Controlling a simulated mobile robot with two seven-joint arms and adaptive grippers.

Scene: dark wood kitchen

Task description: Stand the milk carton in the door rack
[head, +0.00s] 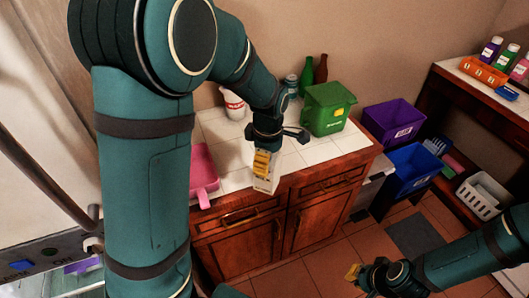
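A white carton (267,184), which looks like the milk carton, is upright at the front edge of the white-tiled counter. My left gripper (262,162) points down over its upper part, with yellow finger pads against it. It looks shut on the carton, with the far finger hidden. I cannot tell whether the carton's base touches the counter. My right gripper (356,273) is low over the floor at the lower right, clear of other things; its finger gap is not clear.
Purple (393,122) and blue (411,168) bins stand right.

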